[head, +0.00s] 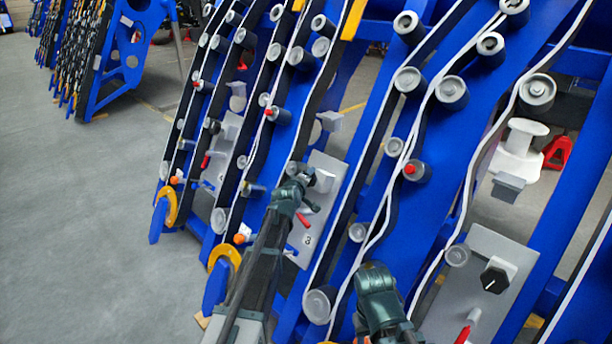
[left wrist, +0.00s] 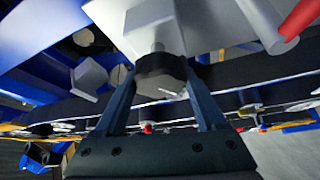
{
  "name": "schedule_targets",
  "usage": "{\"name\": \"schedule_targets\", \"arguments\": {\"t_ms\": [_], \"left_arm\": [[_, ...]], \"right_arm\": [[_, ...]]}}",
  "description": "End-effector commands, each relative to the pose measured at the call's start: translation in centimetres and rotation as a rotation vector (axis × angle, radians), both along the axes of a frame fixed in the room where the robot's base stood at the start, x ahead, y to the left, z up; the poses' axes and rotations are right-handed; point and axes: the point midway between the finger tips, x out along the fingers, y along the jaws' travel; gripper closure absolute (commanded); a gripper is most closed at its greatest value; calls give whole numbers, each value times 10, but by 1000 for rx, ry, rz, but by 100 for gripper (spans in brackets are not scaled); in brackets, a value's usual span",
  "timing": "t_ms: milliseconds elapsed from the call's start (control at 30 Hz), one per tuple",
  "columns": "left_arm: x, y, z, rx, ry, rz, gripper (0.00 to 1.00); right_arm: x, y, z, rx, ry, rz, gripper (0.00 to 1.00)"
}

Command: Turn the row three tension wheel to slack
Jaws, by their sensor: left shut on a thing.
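The grey row three panel (head: 325,215), marked with a 3, stands in the middle of the head view. My left gripper (head: 302,176) is at the upper part of this panel. In the left wrist view the left gripper (left wrist: 160,85) has its two fingers closed on either side of a dark faceted tension wheel (left wrist: 158,70) on a pale stem. In the head view the gripper hides this wheel, and I cannot read its setting. My right gripper (head: 376,276) is lower and to the right, in front of the belts; its fingers are not clear.
A red-tipped lever (head: 303,220) sits just below the left gripper. Another grey panel (head: 480,290) at the right carries a black knob (head: 494,279) with a white mark. Belts, rollers and blue frames crowd the area. Open grey floor (head: 80,220) lies left.

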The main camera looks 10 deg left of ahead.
Motion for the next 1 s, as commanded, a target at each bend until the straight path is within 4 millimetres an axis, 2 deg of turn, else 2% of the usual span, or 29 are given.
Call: {"name": "schedule_targets", "arguments": {"t_ms": [33, 500, 1000], "left_arm": [[1, 0, 5, -22, 13, 15, 83], [2, 0, 5, -311, 204, 215, 83], [1, 0, 1, -525, 344, 362, 83]], "right_arm": [[0, 0, 7, 1, 0, 0, 50], [-1, 2, 45, 8, 2, -2, 50], [-1, 2, 68, 8, 2, -2, 50]]}}
